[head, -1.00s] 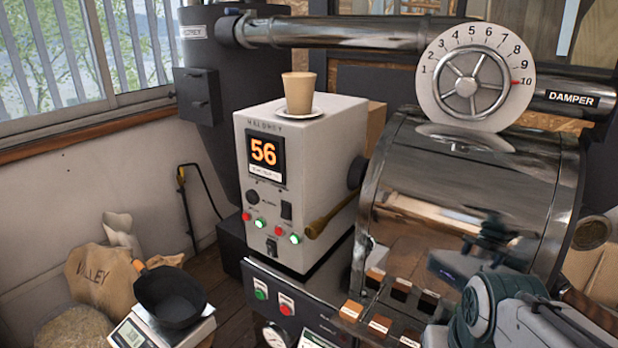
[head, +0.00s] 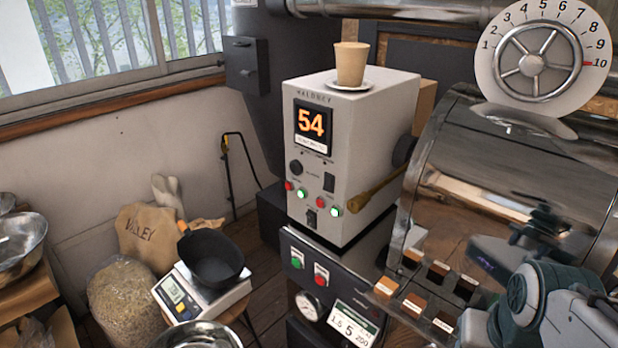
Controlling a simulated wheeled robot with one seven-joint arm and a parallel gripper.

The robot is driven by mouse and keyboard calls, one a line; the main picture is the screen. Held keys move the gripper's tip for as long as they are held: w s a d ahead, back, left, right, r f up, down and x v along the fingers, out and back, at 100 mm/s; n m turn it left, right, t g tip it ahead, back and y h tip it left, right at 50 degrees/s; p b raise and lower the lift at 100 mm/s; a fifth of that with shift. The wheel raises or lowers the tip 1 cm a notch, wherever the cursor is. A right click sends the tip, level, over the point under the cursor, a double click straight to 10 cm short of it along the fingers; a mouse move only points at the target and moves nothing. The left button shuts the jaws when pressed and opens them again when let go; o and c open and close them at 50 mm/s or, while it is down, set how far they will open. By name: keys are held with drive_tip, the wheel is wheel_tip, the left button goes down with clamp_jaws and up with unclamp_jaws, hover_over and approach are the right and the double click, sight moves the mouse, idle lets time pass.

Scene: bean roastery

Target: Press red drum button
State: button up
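The red button (head: 321,281) sits on the dark front panel (head: 345,290) below the white control box. A green button (head: 296,263) is beside it to the left. Both have small white label plates, too small to read. Nothing touches or covers the red button. My arm is at the lower right, in front of the drum (head: 455,190) and well to the right of the button. I cannot make out my gripper's fingers in this view.
The white control box (head: 385,120) reads 54 and carries a cup (head: 351,64) on a saucer. A wooden-handled lever (head: 375,192) juts out at its right. Sample blocks (head: 412,305) lie between my arm and the panel. A scale (head: 180,296) with a black pan (head: 213,262) stands left.

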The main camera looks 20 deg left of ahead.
clamp_jaws()
idle(1.5)
